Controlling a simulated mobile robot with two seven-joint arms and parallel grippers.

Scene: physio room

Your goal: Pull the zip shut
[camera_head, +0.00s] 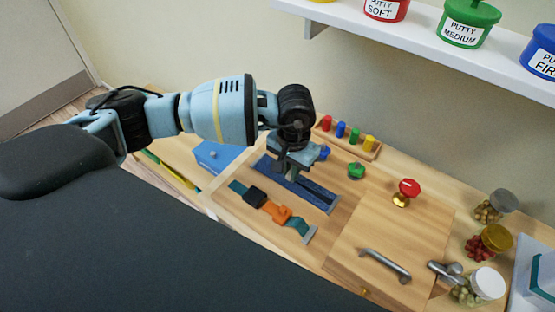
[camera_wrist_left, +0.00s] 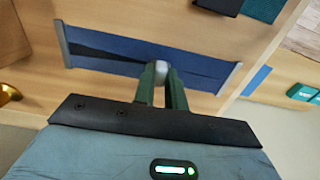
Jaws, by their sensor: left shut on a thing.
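The zip (camera_head: 318,195) is a blue fabric strip fixed flat to the wooden board, with a grey bar at each end. It also shows in the left wrist view (camera_wrist_left: 205,72). A dark wedge-shaped gap (camera_wrist_left: 98,48) lies between its halves, left of the gripper in the wrist view. My left gripper (camera_head: 288,172) is over the strip, pointing down. In the wrist view its two green fingers (camera_wrist_left: 162,82) are shut on a small grey zip pull (camera_wrist_left: 160,66), around the strip's middle. The fingers hide part of the pull. My right gripper is not seen.
A strap with black and orange buckles (camera_head: 277,212) lies beside the zip. Behind are a peg rack (camera_head: 350,142) and a green knob (camera_head: 356,171). A red knob (camera_head: 408,188), a metal handle (camera_head: 385,264) and several jars (camera_head: 488,283) are to the right.

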